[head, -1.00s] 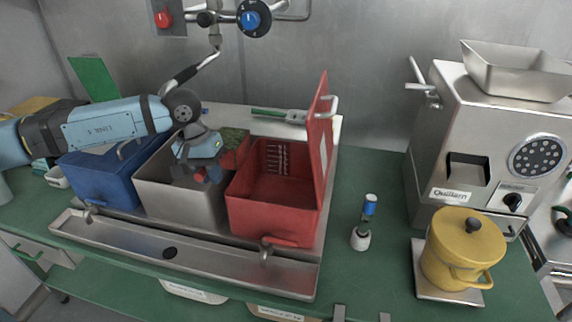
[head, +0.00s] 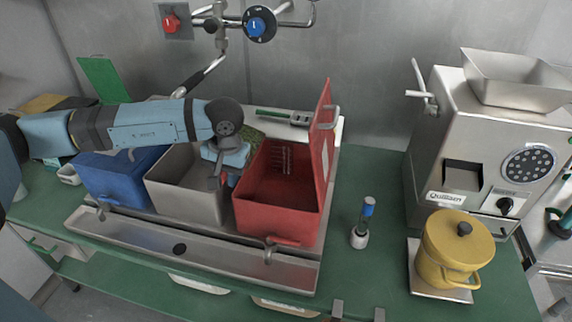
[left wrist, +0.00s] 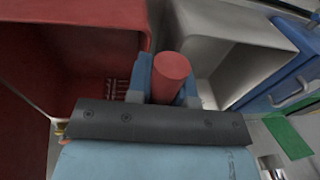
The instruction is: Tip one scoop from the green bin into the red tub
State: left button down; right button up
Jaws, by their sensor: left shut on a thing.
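The red tub (head: 275,222) stands open, its red lid (head: 322,150) raised on the right side. My left gripper (head: 222,172) is over the edge between the steel bin (head: 185,200) and the red tub. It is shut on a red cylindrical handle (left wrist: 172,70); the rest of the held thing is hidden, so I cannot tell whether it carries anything. The left wrist view also shows the red tub (left wrist: 95,20) at left and steel bin (left wrist: 235,50) at right. I make out no green bin, only an upright green panel (head: 102,80) behind the blue bin (head: 115,178).
A steel trough (head: 190,250) runs before the bins. A greenish textured patch (head: 250,142) lies behind my gripper. A blue-topped bottle (head: 362,225), yellow pot (head: 455,250) and steel grinder (head: 465,150) stand to the right. A tap (head: 215,40) hangs above.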

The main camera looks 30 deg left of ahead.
pick_arm(q)
jog(key=w+d+r+g+y+p, duration=0.1)
jog(key=d+r+y+p, duration=0.2)
jog(key=r+y+p, duration=0.4)
jog(key=w+d+r+g+y+p, duration=0.1)
jog(key=d+r+y+p, duration=0.3)
jog(key=r, duration=0.9)
jog(key=shift+m+g+y+p, duration=0.3)
jog(key=shift+g+y+p, duration=0.3)
jog(key=shift+y+p, duration=1.4)
